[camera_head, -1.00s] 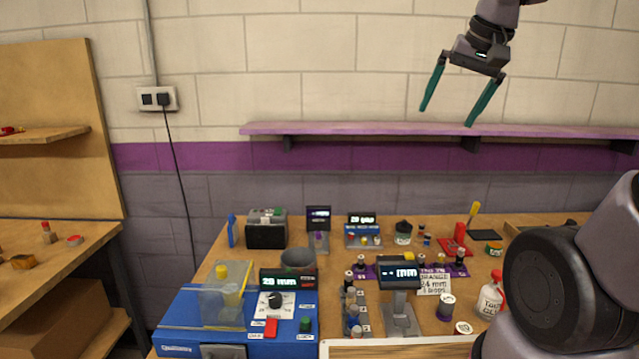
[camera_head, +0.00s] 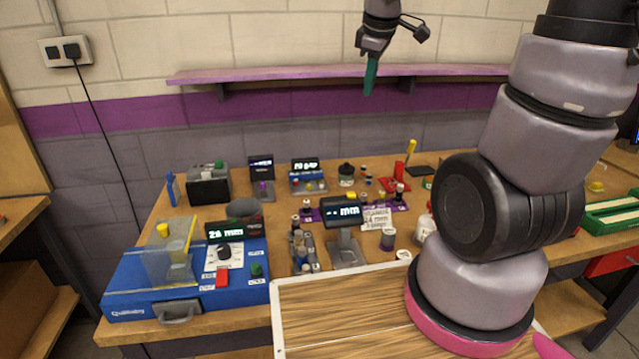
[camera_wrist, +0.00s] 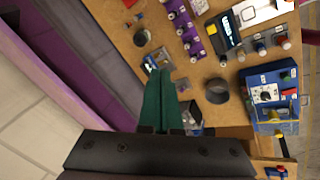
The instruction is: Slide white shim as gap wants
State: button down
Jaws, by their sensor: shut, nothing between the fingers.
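My gripper (camera_head: 370,92) hangs in the air in front of the back wall, high above the bench. Its teal fingers are together with nothing between them; they also show close together in the wrist view (camera_wrist: 162,90). I cannot pick out a white shim in either view. A small blue unit (camera_head: 308,182) at the back of the bench has a lit display that seems to read "20 gap". A blue machine (camera_head: 190,292) at front left has a clear guard and a lit mm display (camera_head: 226,231). A display on a grey stand (camera_head: 344,212) shows dashes and mm.
A purple wall shelf (camera_head: 270,75) runs behind my gripper. The bench is crowded with a black box (camera_head: 208,187), a grey bowl (camera_head: 243,208), small bottles and a purple strip (camera_head: 316,213). A wooden board (camera_head: 330,310) lies at the front. A green tray (camera_head: 615,215) is at right.

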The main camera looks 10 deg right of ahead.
aim_at(318, 186)
jog(key=w+a+f+n, duration=0.2)
jog(key=w+f+n, duration=0.3)
jog(key=f, duration=0.7)
jog(key=w+a+f+n+g, duration=0.1)
jog(key=w+a+f+n, duration=0.2)
jog(key=f+n, duration=0.7)
jog(key=w+a+f+n+g, duration=0.1)
jog(key=w+a+f+n, duration=0.2)
jog(key=w+f+n, duration=0.4)
notch_tip(318, 186, down, 7)
jog(key=shift+r, duration=0.2)
jog(key=shift+w+d+f, duration=0.15)
jog(key=shift+w+d, duration=0.05)
jog(key=shift+w, duration=0.45)
jog(key=shift+w+d+f, duration=0.1)
jog(key=shift+w+d, duration=0.1)
jog(key=shift+w, duration=0.4)
jog(key=shift+w+d, duration=0.1)
jog(key=shift+w, duration=0.75)
jog(key=w, duration=0.4)
jog(key=shift+w, duration=0.15)
jog(key=shift+r, duration=0.1)
jog(key=shift+w, duration=0.1)
